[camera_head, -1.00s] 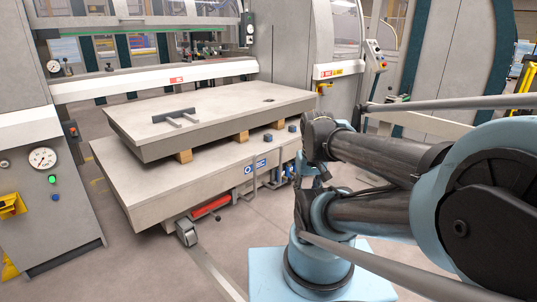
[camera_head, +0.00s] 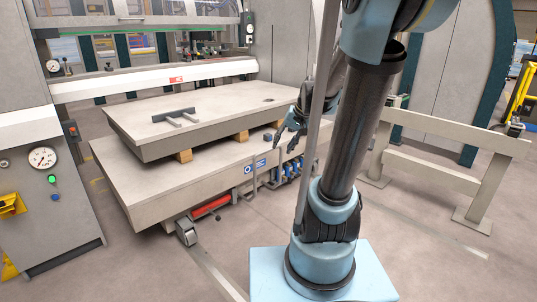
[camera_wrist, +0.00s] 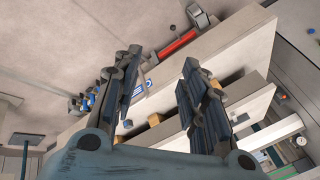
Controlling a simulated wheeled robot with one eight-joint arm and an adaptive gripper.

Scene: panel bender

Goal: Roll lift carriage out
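The lift carriage (camera_head: 165,204) is a low, light-grey platform on wheels, with one wheel (camera_head: 187,231) at its front corner. A thick plate (camera_head: 150,145) rests above it on several wooden blocks (camera_head: 183,156). A dark T-shaped handle (camera_head: 174,115) lies on the plate. My gripper (camera_head: 287,138) is near the carriage's right end in the head view, seemingly apart from it. In the wrist view my gripper (camera_wrist: 160,95) has its fingers spread with nothing between them, and the carriage (camera_wrist: 205,60) shows tilted behind them. My arm hides part of the carriage's right side.
A grey control cabinet (camera_head: 45,215) with a gauge stands at left. The machine's front beam (camera_head: 150,82) is behind the carriage. A low grey rail (camera_head: 450,135) stands at right. A floor track (camera_head: 215,272) runs in front; floor around it is clear.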

